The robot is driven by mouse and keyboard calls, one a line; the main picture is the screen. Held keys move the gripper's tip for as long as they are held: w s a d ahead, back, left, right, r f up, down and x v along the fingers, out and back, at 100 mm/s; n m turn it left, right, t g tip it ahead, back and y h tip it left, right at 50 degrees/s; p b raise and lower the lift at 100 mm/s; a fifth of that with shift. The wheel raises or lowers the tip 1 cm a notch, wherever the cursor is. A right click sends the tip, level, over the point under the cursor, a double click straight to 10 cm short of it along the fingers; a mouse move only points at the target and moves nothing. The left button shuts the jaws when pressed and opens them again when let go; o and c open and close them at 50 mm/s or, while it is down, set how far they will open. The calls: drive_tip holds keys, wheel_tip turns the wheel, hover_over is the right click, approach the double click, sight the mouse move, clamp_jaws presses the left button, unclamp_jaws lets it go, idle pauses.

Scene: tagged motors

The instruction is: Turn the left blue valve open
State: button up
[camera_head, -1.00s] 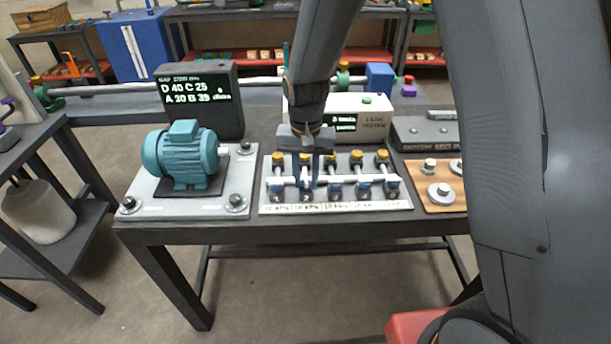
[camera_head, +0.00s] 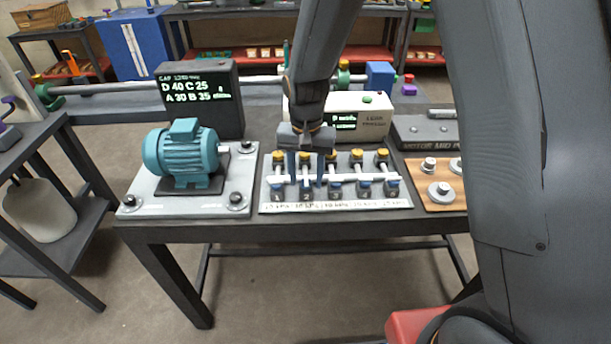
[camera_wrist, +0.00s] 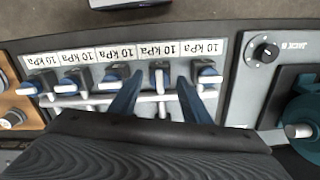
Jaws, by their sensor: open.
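The manifold panel (camera_head: 400,203) carries a row of several blue valves with white handles. The leftmost blue valve (camera_head: 277,195) is at the panel's left end; upside down in the wrist view, it shows at the right (camera_wrist: 209,72), its white handle crosswise. My gripper (camera_head: 306,183) is open above the second valve from the left. In the wrist view, my fingers (camera_wrist: 159,82) stand either side of that second valve's white handle (camera_wrist: 160,80), which points lengthwise, unlike its neighbours. I cannot tell whether they touch it.
A teal motor (camera_head: 181,152) stands on a plate left of the panel. A dark display box (camera_head: 205,90) and a white box (camera_head: 374,121) stand behind. A wooden board (camera_head: 425,200) with metal discs lies right. Yellow-topped fittings (camera_head: 357,156) line the panel's back.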

sight(306, 182)
drive_tip(key=shift+r+b, duration=0.9)
drive_tip(key=shift+r, duration=3)
drive_tip(key=s+d+n+t, duration=0.1)
drive_tip(key=s+d+n, duration=0.1)
drive_tip(key=s+d, duration=1.2)
drive_tip(key=shift+s+d+f+n, duration=0.15)
drive_tip(key=shift+s+d+n, duration=0.15)
drive_tip(key=shift+d+n, duration=0.15)
drive_tip(key=shift+c, duration=0.4)
